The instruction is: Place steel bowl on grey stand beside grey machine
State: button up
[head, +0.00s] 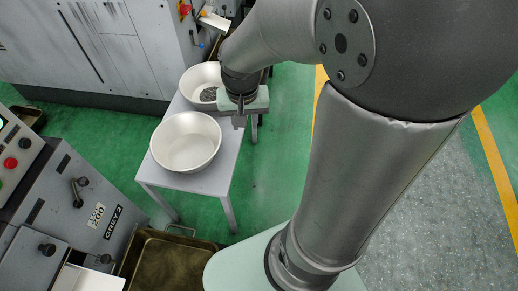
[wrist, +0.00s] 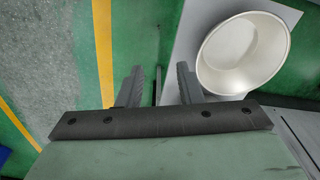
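Two pale, round steel bowls stand on the grey stand (head: 212,184). The nearer bowl (head: 186,142) looks empty; the farther bowl (head: 201,82) holds dark small pieces and is partly hidden by my arm. My gripper (head: 239,122) is over the stand's right edge, to the right of both bowls. In the wrist view my gripper (wrist: 160,78) is open with nothing between its fingers. There, an empty-looking bowl (wrist: 243,54) is right of the fingers, apart from them, on the stand (wrist: 189,35). The grey machine (head: 50,205) is at lower left, marked "GREY-2".
A larger grey machine (head: 95,45) stands behind the stand. A brown metal tray (head: 165,262) lies below it at the front. Green floor (head: 275,170) is free right of the stand, with a yellow line (head: 495,150) farther right.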

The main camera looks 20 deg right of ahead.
jog(key=s+a+r+n+g, duration=0.1)
jog(key=s+n, duration=0.3)
jog(key=s, duration=0.7)
jog(key=shift+s+r, duration=0.3)
jog(key=shift+r, duration=0.2)
